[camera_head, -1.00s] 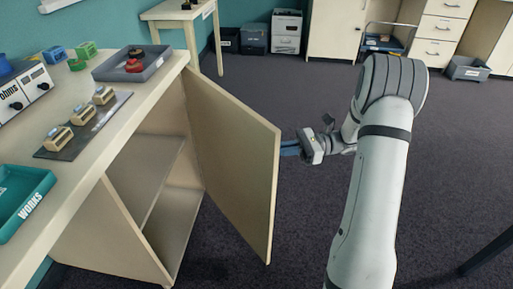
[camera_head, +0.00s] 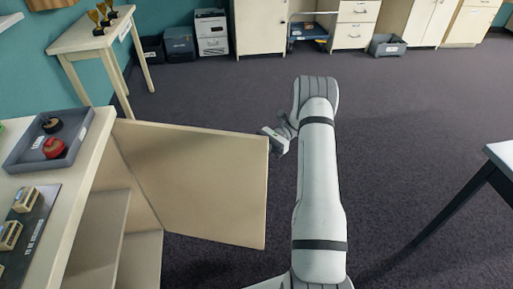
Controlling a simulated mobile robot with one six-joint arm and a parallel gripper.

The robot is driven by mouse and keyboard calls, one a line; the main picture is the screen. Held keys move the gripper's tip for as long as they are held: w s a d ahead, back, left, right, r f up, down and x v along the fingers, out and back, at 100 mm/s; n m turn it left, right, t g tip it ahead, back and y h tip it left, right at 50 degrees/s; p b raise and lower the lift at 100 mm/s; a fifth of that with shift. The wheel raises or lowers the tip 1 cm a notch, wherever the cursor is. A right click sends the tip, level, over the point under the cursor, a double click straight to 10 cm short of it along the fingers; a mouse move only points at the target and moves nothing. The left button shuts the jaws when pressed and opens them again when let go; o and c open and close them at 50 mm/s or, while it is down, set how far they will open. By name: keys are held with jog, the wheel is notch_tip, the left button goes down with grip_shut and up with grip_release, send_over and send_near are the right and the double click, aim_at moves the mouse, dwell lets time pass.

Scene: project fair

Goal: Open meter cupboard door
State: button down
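The cupboard door (camera_head: 205,185) is a pale cream panel. It stands wide open, swung out from the cupboard under the worktop at the left. The cupboard's inside shows a shelf (camera_head: 98,235). My gripper (camera_head: 268,134) is at the door's free edge, near its top corner. Its fingers are hidden behind the door panel or too small to make out, so I cannot tell whether they are open, shut or touching the door. No handle shows on the visible face of the door.
A grey tray (camera_head: 50,140) with a red and a black object sits on the worktop. A dark panel (camera_head: 30,230) with several small blocks lies nearer. A small table (camera_head: 85,40) with trophies stands at the back left. Another table (camera_head: 500,152) is at right. The carpet between is clear.

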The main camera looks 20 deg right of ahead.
jog(key=shift+w+a, duration=0.3)
jog(key=shift+w, duration=0.05)
jog(key=c, duration=1.9)
grip_release()
jog(key=shift+s, duration=0.1)
jog(key=shift+c, duration=0.2)
jog(key=shift+o, duration=0.8)
jog(key=shift+a+f, duration=0.1)
jog(key=shift+a, duration=0.1)
jog(key=shift+o, duration=1.3)
jog(key=shift+d, duration=0.15)
jog(key=shift+d, duration=0.1)
